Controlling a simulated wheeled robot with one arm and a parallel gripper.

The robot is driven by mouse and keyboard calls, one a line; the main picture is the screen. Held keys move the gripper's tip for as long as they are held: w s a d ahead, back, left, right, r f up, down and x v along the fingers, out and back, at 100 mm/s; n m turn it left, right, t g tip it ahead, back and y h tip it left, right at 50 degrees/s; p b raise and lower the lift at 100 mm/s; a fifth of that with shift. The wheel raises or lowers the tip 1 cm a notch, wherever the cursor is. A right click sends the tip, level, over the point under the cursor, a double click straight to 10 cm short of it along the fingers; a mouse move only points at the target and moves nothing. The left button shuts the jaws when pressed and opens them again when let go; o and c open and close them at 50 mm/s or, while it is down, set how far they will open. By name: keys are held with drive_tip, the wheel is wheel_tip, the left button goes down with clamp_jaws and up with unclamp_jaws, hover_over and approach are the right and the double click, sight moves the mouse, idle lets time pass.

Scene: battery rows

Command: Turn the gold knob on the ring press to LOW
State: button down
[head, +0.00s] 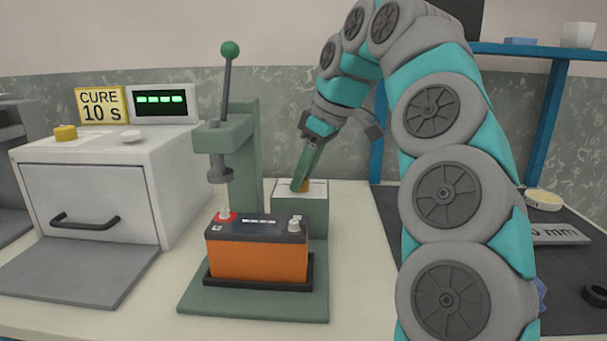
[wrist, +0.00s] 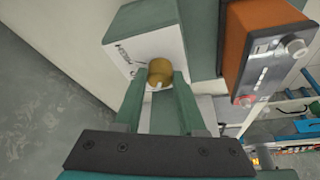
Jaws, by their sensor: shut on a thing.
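The ring press (head: 243,160) is green, with a raised lever topped by a green ball. Its control box (head: 312,215) stands behind and right of the battery, with a white label on top. The gold knob (wrist: 160,73) sits on that label in the wrist view; in the head view only a bit of it (head: 304,186) shows beside my finger. My gripper (wrist: 158,77) is shut on the gold knob, one green finger on each side. A white mark shows on the knob's near edge.
An orange battery (head: 258,257) sits in a black tray on the press base. A white oven (head: 110,180) with a "CURE 10 S" sign (head: 100,105) and a green-lit display stands at the left. A dark mat (head: 560,265) and blue shelf frame (head: 550,120) are at the right.

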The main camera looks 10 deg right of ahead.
idle(0.8)
drive_tip(key=c, duration=0.5)
unclamp_jaws()
